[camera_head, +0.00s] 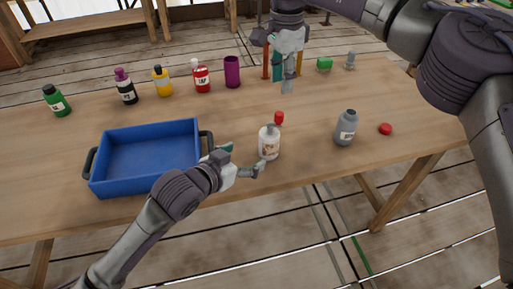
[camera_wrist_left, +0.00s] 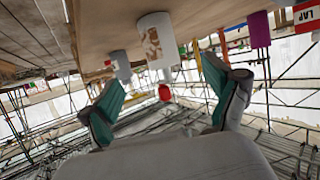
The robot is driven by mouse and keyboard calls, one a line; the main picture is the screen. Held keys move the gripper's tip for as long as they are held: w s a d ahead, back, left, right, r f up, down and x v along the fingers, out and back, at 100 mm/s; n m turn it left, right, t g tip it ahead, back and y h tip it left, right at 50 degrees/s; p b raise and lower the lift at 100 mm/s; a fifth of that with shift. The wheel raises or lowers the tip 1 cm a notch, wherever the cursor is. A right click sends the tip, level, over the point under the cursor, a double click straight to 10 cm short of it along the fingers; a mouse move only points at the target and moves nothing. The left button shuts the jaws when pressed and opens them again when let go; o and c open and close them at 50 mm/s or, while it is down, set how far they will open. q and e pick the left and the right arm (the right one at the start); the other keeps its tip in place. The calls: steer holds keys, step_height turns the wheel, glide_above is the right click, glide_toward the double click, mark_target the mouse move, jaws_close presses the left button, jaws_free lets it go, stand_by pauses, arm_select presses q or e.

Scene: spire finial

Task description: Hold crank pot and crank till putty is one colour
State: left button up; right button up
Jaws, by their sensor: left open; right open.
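The white crank pot (camera_head: 269,144) stands upright near the table's front edge in the head view, with a red knob (camera_head: 279,118) at its top. In the left wrist view the pot (camera_wrist_left: 155,42) hangs upside down in the picture, ahead of and between the fingers. My left gripper (camera_head: 246,160) is open, just left of the pot and close to it; I cannot tell whether it touches. My right gripper (camera_head: 285,84) is open and empty, above the table behind the pot. The putty inside is hidden.
A blue tray (camera_head: 103,185) lies left of my left gripper. A grey bottle (camera_head: 346,130) and a red cap (camera_head: 385,129) are to the right. Several bottles and a purple cup (camera_head: 232,72) line the back. An orange-legged stand (camera_head: 266,62) is behind my right gripper.

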mark_target(269, 142)
arm_select(q)
steer(key=x, duration=1.2)
steer(key=shift+w+d+f, duration=0.15)
steer(key=shift+w, duration=0.1)
steer(key=c, duration=1.4)
steer(key=shift+o, duration=0.2)
